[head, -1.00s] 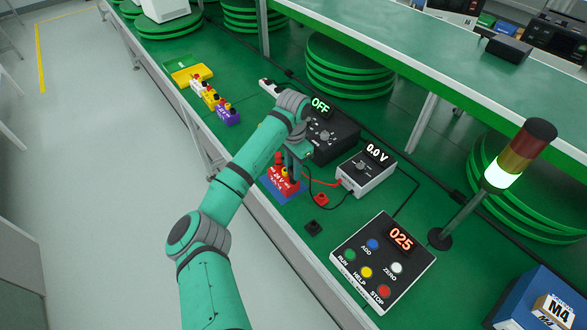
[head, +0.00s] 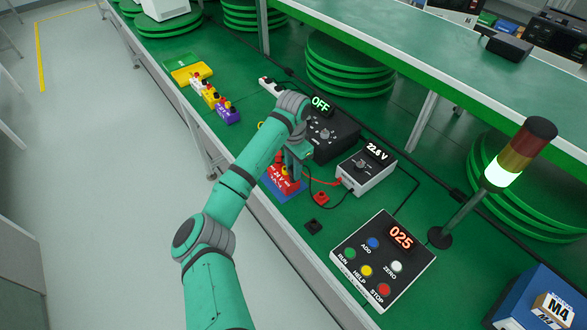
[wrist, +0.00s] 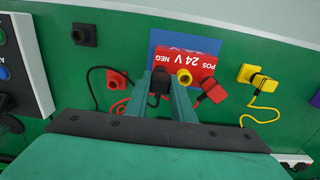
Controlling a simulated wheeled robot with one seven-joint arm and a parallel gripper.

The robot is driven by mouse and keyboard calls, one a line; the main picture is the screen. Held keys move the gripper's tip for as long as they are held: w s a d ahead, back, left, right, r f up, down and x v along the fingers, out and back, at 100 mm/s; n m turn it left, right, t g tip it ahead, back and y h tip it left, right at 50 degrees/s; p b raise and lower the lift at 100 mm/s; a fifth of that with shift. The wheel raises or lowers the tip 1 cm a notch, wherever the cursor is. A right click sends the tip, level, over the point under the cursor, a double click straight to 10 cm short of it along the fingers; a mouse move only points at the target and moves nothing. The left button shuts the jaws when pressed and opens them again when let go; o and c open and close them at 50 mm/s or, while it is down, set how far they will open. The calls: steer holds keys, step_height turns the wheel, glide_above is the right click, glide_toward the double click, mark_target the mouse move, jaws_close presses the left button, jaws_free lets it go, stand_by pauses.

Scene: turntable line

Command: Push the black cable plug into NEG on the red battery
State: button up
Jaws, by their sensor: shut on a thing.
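The red battery (head: 289,186), marked 24 V, stands on a blue mat (head: 273,190) under my gripper. In the wrist view the battery (wrist: 190,62) shows POS and NEG lettering upside down. My gripper (wrist: 159,82) is shut on the black cable plug (wrist: 160,86), held at the NEG end of the battery. The plug seems to be in or against NEG; the exact contact is hidden. Its black cable loops left. A red plug (wrist: 216,93) is at the POS end, and a yellow part (wrist: 184,76) sits between them.
Red (wrist: 117,78) and black (wrist: 84,34) blocks stand left of the battery in the wrist view. A yellow plug (wrist: 263,84) with a cable lies right. A black unit (head: 330,134) reads OFF. A button box (head: 383,262) stands nearer.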

steer(key=o, duration=1)
steer(key=shift+r, duration=0.1)
steer(key=shift+r, duration=3.65)
